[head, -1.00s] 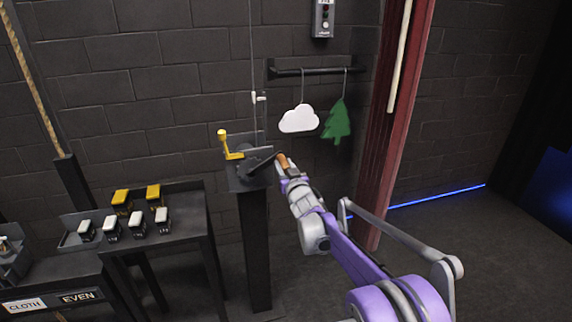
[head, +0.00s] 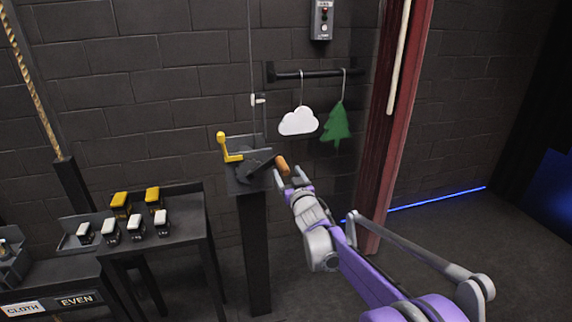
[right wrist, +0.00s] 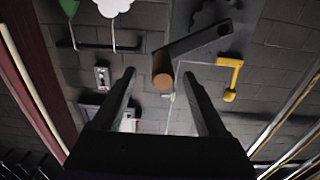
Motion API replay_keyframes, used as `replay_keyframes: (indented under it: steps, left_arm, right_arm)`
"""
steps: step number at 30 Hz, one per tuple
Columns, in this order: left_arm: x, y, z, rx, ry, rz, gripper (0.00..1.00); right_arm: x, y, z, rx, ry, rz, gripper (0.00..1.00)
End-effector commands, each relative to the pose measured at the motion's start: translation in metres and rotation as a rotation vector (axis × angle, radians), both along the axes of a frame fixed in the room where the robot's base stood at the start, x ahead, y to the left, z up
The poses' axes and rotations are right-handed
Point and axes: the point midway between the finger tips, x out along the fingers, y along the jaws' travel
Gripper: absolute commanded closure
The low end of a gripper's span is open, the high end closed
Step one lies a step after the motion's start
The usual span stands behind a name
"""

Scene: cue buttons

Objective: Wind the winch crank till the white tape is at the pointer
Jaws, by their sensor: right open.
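The winch (head: 240,180) stands on a dark post below a thin vertical cable. Its dark crank arm (head: 262,163) points right and ends in an orange-brown wooden handle (head: 282,165). A yellow lever (head: 226,148) stands at the winch's left. A small white piece (head: 258,99) shows by the cable; I cannot tell whether it is the tape or the pointer. My right gripper (head: 290,176) is open and empty, just short of the handle. My left gripper is not in view.
A white cloud (head: 298,121) and a green tree (head: 336,123) hang from a wall bar (head: 315,74) right of the winch. A red column (head: 400,110) stands further right. A table with yellow and white-topped blocks (head: 135,227) is at the left. A button box (head: 322,20) is on the wall.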

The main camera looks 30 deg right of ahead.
Motion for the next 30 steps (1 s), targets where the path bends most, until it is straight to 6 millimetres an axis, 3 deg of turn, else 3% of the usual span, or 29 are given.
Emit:
replay_keyframes:
  steps: [16, 30]
  left_arm:
    - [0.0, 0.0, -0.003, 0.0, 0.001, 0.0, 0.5]
    - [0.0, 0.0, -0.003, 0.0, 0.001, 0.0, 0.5]
  right_arm:
    - [-0.053, 0.013, 0.0, 0.001, 0.0, 0.0, 0.25]
    - [-0.059, 0.014, 0.0, 0.001, 0.0, 0.0, 0.25]
